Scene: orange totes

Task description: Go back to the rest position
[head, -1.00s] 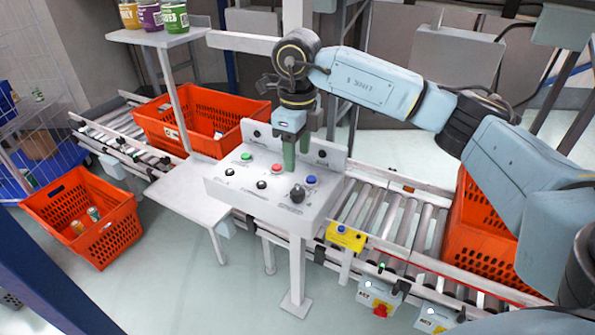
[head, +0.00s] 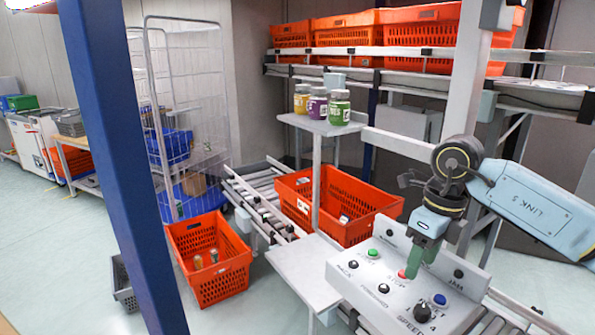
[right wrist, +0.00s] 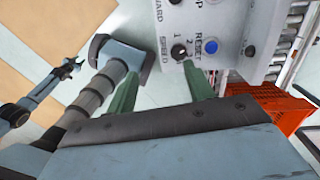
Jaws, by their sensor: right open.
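My right gripper (head: 424,262) hangs with its green fingers pointing down over the button panel (head: 385,300), close to the red stop button (head: 403,274). It is open with nothing between its fingers. In the right wrist view the two green fingers (right wrist: 160,90) are spread apart, with the panel's blue reset button (right wrist: 211,46) and a black speed knob (right wrist: 179,51) beyond them. I cannot tell whether the fingers touch the panel. A small dark claw at the end of a blue link, seemingly my left gripper (right wrist: 70,68), shows at the left of that view. My left arm is out of the head view.
An orange tote (head: 375,196) sits on the roller conveyor behind the panel; another tote (head: 178,238) with cans stands lower left. Several jars stand on a small shelf (head: 315,127). A blue post (head: 115,160) crosses the left. Totes line the back rack (head: 400,53).

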